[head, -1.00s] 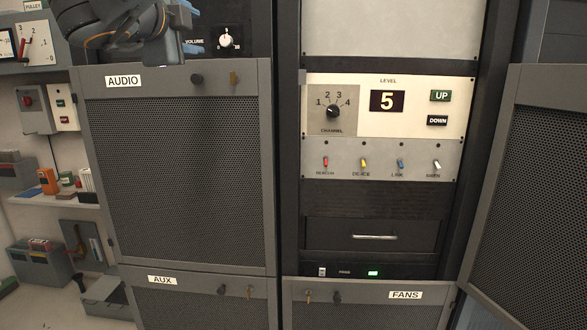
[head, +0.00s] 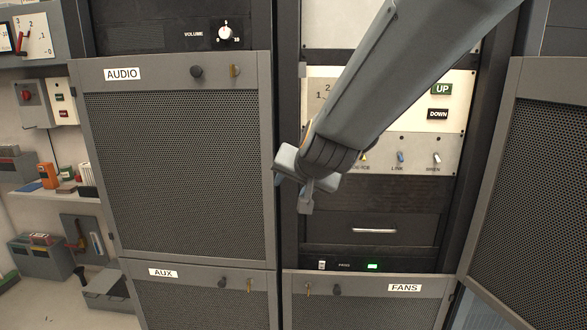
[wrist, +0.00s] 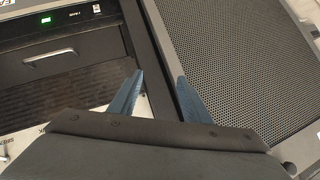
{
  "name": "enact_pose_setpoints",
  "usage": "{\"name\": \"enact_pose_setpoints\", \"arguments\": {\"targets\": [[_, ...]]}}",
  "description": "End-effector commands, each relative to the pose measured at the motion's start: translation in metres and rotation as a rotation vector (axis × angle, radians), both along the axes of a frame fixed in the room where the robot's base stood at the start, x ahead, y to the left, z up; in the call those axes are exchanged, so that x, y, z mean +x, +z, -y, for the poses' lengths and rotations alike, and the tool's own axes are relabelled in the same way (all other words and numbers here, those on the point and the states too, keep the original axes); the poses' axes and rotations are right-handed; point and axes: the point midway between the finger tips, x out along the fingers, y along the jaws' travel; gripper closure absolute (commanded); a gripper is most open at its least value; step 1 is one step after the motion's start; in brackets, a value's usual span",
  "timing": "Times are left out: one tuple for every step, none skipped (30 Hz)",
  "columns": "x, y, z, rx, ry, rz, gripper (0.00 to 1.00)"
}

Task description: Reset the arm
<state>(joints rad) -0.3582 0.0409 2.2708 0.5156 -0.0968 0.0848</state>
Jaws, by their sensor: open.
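My arm (head: 390,90) reaches down from the upper right across the level panel in the head view. It hides the level display and part of the channel knob and switches. My gripper (head: 305,200) hangs at the arm's lower end in front of the post between the racks; its fingers are hard to make out there. In the wrist view my gripper (wrist: 160,82) shows two blue fingers apart with nothing between them. They point toward the post beside the audio mesh door.
The audio door (head: 180,170) is shut on the left. A mesh door (head: 525,190) stands swung open at the right. The drawer (head: 372,231) and fans panel (head: 370,300) are below the arm. A shelf (head: 60,190) with small items is at far left.

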Motion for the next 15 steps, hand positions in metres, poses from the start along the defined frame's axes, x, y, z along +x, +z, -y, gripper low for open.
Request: {"name": "enact_pose_setpoints", "arguments": {"targets": [[-0.014, -0.026, 0.024, -0.051, 0.015, -0.067, 0.56], [-0.024, -0.04, 0.036, -0.079, 0.029, -0.107, 0.56], [-0.038, -0.058, 0.052, -0.117, 0.049, -0.161, 0.56], [-0.049, -0.071, 0.063, -0.144, 0.063, -0.203, 0.56], [-0.061, -0.083, 0.075, -0.17, 0.076, -0.244, 0.56], [-0.078, -0.099, 0.091, -0.202, 0.093, -0.3, 0.56], [-0.091, -0.11, 0.102, -0.225, 0.106, -0.343, 0.56], [-0.104, -0.12, 0.114, -0.247, 0.118, -0.385, 0.56], [-0.122, -0.132, 0.128, -0.273, 0.134, -0.441, 0.56], [-0.135, -0.14, 0.138, -0.291, 0.147, -0.48, 0.56], [-0.148, -0.148, 0.147, -0.308, 0.158, -0.518, 0.56], [-0.164, -0.156, 0.158, -0.327, 0.172, -0.564, 0.56], [-0.176, -0.161, 0.165, -0.339, 0.182, -0.596, 0.56], [-0.186, -0.166, 0.172, -0.349, 0.19, -0.625, 0.56], [-0.198, -0.17, 0.179, -0.362, 0.201, -0.658, 0.56]]}}
